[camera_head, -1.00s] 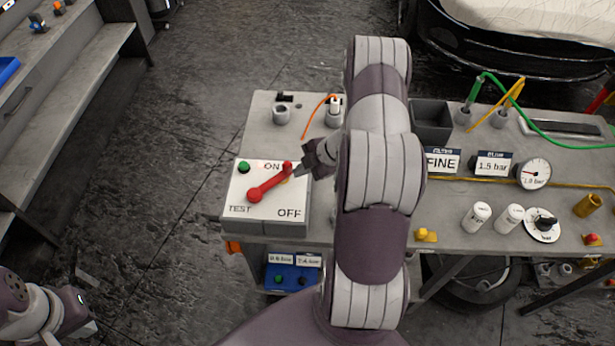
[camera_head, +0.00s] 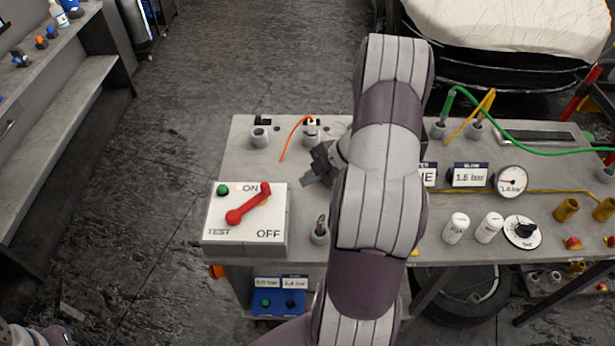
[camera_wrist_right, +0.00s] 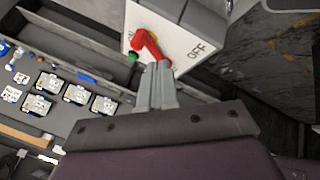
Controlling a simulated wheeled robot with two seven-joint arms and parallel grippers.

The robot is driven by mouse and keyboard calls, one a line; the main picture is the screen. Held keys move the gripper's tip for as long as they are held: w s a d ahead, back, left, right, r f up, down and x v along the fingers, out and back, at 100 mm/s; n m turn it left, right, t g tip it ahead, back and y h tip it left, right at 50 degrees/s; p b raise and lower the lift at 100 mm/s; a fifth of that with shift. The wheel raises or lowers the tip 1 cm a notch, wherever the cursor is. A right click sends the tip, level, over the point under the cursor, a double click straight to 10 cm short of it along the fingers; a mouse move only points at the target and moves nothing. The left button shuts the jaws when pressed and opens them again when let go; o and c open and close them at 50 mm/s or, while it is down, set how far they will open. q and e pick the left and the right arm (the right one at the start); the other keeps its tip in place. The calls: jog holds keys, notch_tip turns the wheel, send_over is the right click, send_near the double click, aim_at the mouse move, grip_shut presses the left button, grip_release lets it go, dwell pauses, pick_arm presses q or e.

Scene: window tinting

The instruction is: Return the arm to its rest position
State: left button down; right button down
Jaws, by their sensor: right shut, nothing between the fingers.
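My right arm reaches up across the bench in the head view. Its gripper (camera_head: 318,165) is over the bench, to the right of the white switch box and apart from it. In the right wrist view the gripper's fingers (camera_wrist_right: 158,85) are together with nothing between them. The switch box (camera_head: 222,222) is marked ON, TEST and OFF. Its red lever (camera_head: 249,203) points up to the right, with its tip by the ON label. The lever also shows in the right wrist view (camera_wrist_right: 147,45), beyond the fingertips. My left gripper is not clearly visible; only a bit of arm shows at the lower left corner.
The bench (camera_head: 290,180) holds a pressure gauge (camera_head: 511,181), a dial (camera_head: 521,231), two white cylinders, green and orange cables and small sockets. A blue box (camera_head: 278,302) sits below. Shelves (camera_head: 60,130) stand at left; open floor lies between.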

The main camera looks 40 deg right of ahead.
jog(key=s+d+f+m+g+h+b, duration=0.1)
jog(key=s+d+m+h, duration=0.1)
jog(key=d+m+h, duration=0.65)
jog(key=s+a+r+m+g+y+b, duration=0.1)
jog(key=s+a+m+y+b, duration=0.1)
jog(key=a, duration=1.2)
jog(key=s+a+r+m+g+y+b, duration=0.1)
jog(key=s+a+m+g+y+b, duration=0.1)
jog(key=a, duration=1.3)
jog(key=s+m+b, duration=0.1)
jog(key=s+m, duration=0.1)
jog(key=m, duration=0.1)
jog(key=shift+m+g+b, duration=0.3)
jog(key=shift+m+b, duration=0.05)
